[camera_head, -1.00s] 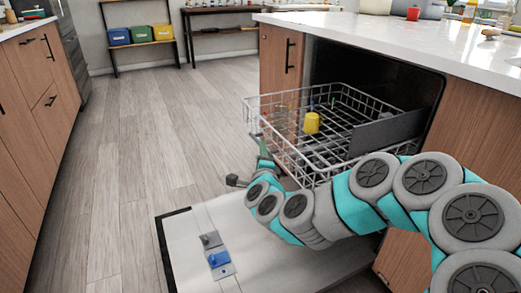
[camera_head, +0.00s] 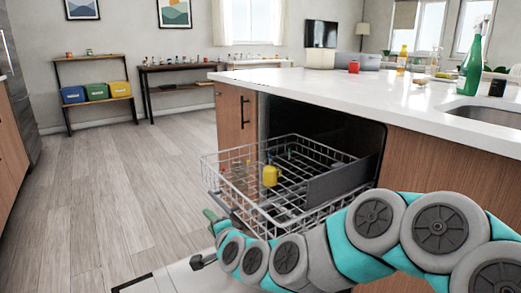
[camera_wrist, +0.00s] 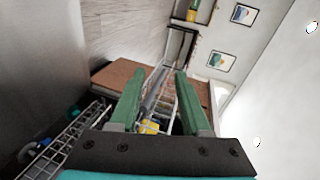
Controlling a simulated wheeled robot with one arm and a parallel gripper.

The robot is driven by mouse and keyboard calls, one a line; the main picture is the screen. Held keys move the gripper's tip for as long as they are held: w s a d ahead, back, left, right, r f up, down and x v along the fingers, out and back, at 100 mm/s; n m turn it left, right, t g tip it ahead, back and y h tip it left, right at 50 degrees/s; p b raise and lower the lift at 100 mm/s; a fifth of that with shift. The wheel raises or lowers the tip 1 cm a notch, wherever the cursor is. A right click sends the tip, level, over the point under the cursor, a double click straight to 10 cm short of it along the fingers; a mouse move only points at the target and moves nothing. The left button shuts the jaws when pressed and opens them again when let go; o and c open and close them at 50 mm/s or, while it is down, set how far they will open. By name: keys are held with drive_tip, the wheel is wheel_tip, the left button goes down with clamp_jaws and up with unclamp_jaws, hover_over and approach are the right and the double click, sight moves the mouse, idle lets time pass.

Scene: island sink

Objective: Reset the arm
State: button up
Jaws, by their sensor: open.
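My arm reaches in from the lower right of the head view. My gripper (camera_head: 212,220) is at the front left of the pulled-out dishwasher rack (camera_head: 330,219); whether it touches the wires is unclear in that view. In the wrist view, the two green fingers (camera_wrist: 158,75) stand apart. Rack wires and a yellow item show behind the gap between them, and nothing is clearly gripped. A yellow cup (camera_head: 270,176) stands in the rack. A dark flat panel (camera_head: 340,182) stands at the rack's right side.
The white island counter (camera_head: 330,88) is above the dishwasher, with a green spray bottle (camera_head: 473,62) and a sink (camera_head: 490,115). The lowered dishwasher door (camera_head: 175,280) is mostly out of view. Open wood floor (camera_head: 120,180) lies to the left.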

drive_tip(key=s+d+f+n+g+h+p, duration=0.1)
drive_tip(key=s+d+n+g+h, duration=0.1)
drive_tip(key=s+d+g, duration=0.3)
drive_tip(key=s+d+f+n+g+h+p, duration=0.1)
drive_tip(key=s+d+n+g+h, duration=0.2)
drive_tip(key=s+d, duration=1.1)
drive_tip(key=s+d+f+n+g+h+p, duration=0.1)
drive_tip(key=s+d+n+g, duration=0.4)
drive_tip(key=s+d, duration=0.5)
drive_tip(key=s+g+h, duration=0.1)
drive_tip(key=s, duration=0.8)
drive_tip(key=shift+s+f+n+g+h, duration=0.2)
drive_tip(key=shift+s+n+g+h, duration=0.1)
drive_tip(key=shift+s+h, duration=0.1)
